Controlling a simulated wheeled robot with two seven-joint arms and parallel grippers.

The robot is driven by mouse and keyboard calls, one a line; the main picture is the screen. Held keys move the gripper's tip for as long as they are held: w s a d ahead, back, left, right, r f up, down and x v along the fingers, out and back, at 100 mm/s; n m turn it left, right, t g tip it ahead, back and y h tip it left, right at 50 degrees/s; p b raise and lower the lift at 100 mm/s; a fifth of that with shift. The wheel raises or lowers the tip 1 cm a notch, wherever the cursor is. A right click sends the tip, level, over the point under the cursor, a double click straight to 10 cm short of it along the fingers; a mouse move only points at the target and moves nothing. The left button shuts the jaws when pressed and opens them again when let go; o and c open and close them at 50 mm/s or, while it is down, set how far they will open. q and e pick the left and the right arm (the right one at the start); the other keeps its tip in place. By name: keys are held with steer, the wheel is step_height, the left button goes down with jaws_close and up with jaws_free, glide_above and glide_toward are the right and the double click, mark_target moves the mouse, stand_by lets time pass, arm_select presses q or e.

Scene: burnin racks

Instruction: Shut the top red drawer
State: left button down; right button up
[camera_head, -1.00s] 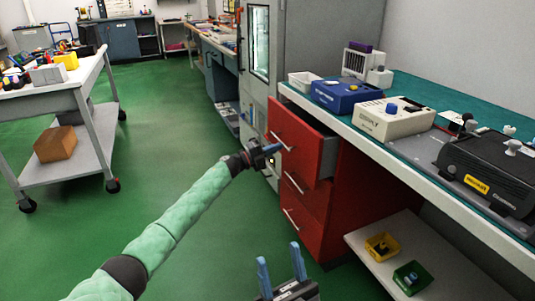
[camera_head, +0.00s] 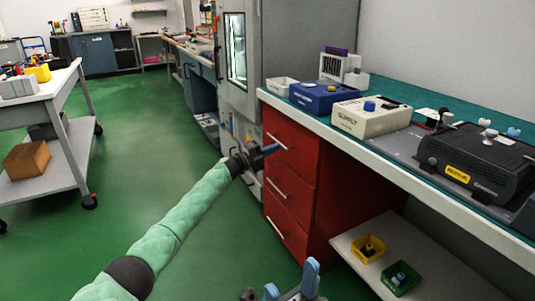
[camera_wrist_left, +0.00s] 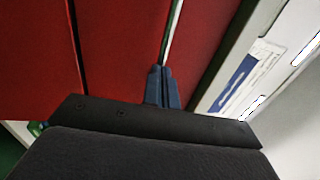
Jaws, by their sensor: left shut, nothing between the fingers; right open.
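The top red drawer (camera_head: 300,151) is in the cabinet under the bench. Its front looks flush with the two red drawers below it. My left gripper (camera_head: 270,149) is shut and empty, with its blue fingertips at the drawer front just by the silver handle. In the left wrist view the shut fingers (camera_wrist_left: 162,84) point at the red front (camera_wrist_left: 120,50), close beside the handle (camera_wrist_left: 173,35). I cannot tell if they touch it. My right gripper (camera_head: 291,279) is open and empty at the bottom of the head view, away from the cabinet.
The bench (camera_head: 385,148) above holds a blue box (camera_head: 318,96), a cream supply unit (camera_head: 371,116) and a black case (camera_head: 478,160). A low shelf (camera_head: 365,241) carries yellow and green bins. A grey cart (camera_head: 40,107) stands left. Green floor is clear between.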

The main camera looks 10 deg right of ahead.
arm_select(q)
steer(key=shift+w+d, duration=0.1)
steer(key=shift+d, duration=0.25)
steer(key=shift+d+r, duration=0.15)
steer(key=shift+r, duration=0.1)
